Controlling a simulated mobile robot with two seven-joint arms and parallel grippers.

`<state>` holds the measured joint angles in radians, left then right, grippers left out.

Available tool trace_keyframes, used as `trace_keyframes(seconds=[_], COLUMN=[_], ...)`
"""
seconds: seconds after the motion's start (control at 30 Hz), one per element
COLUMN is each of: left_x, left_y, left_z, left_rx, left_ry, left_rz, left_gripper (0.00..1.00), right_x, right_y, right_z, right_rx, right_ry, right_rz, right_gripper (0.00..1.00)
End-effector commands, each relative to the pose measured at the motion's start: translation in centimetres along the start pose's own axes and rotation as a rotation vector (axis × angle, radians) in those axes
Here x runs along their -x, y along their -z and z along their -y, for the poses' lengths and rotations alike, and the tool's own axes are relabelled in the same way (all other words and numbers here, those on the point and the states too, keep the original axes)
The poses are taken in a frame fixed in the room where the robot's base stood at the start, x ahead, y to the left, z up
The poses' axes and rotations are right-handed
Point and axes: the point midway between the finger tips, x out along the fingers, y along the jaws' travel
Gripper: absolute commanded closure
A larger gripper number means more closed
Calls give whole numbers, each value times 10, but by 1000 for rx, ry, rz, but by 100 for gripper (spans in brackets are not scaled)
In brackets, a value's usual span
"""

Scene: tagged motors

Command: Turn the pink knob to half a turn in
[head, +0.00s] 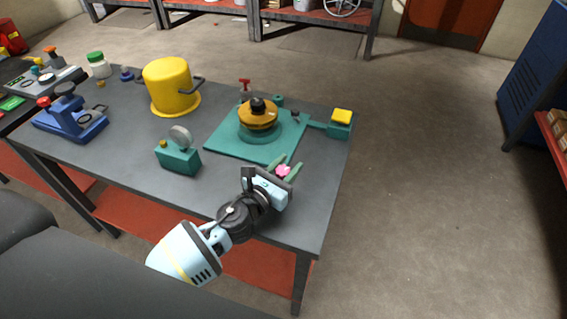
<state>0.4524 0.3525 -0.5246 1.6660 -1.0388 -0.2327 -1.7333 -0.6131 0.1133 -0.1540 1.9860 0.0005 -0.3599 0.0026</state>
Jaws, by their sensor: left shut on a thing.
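The pink knob (283,171) sits near the front right of the dark table, just in front of the teal plate (225,141). My left gripper (284,173) comes in from the lower left and is shut on the pink knob, with a finger on each side of it. The gripper's body hides the near side of the knob and whatever lies beneath it. I cannot make out the knob's angle. My right gripper is not in view.
An orange and black rotor (258,117) stands on the teal plate. A yellow button box (341,116) is at its right. A teal gauge box (178,158), a yellow pot (168,84) and a blue device (72,120) stand to the left. The table's right front corner is bare.

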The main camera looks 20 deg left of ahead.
Motion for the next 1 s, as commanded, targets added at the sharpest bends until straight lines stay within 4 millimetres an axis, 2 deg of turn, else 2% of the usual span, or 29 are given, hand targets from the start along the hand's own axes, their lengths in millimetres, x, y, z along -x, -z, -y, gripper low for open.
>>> trace_keyframes(seconds=[0.37,0.57,0.8,1.0], left_x=[1,2,4,5], left_y=[6,8,7,4], left_z=[4,7,11,13], left_rx=[-3,-1,-1,-2], left_ry=[358,545,748,871], left_rz=[-3,-2,0,3], left_gripper=[88,87,88,88], right_x=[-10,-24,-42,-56], right_y=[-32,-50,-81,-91], right_z=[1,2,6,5], right_rx=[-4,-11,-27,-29], right_ry=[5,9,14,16], right_rz=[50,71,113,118], right_gripper=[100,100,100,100])
